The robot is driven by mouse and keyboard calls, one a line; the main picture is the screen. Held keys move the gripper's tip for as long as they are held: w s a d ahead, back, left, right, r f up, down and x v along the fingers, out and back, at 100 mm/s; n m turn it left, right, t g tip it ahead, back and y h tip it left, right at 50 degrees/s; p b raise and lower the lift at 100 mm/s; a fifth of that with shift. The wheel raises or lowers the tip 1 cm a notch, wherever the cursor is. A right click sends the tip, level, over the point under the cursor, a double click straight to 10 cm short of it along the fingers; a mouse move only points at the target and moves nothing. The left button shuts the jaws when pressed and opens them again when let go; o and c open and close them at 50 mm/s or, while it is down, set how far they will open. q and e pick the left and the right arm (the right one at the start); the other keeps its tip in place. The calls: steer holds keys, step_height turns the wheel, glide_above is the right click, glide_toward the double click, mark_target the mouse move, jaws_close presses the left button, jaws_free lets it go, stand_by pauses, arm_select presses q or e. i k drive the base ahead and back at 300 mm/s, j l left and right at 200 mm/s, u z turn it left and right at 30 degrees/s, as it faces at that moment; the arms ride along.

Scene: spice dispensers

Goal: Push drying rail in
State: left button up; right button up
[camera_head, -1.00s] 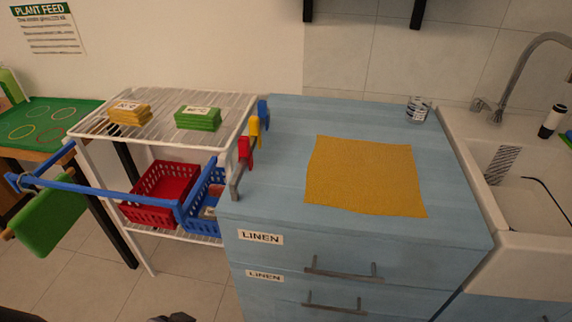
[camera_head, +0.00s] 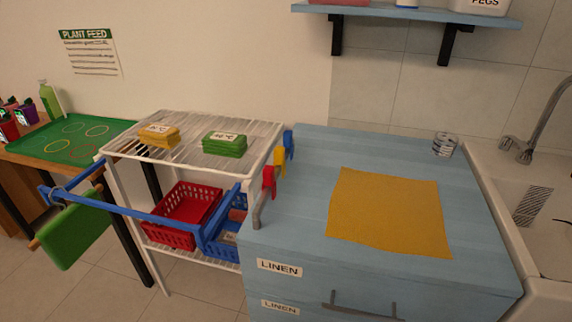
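The blue drying rail (camera_head: 140,213) sticks out in front of the white wire rack (camera_head: 109,190) at left centre, pulled out toward the left and front. A green cloth (camera_head: 75,232) hangs from its far left end by a ring and a wooden rod. The rail's right end is beside the blue basket at the rack. Neither of my grippers shows in the head view.
Yellow and green folded cloths lie on the rack top. A red basket (camera_head: 183,214) and a blue basket (camera_head: 226,228) sit below. The blue linen cabinet (camera_head: 300,200) stands right of the rack, and a green-topped table (camera_head: 40,140) stands left. Floor shows in front of the rack.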

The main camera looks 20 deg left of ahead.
mark_target(202, 238)
steer(key=u, duration=1.65)
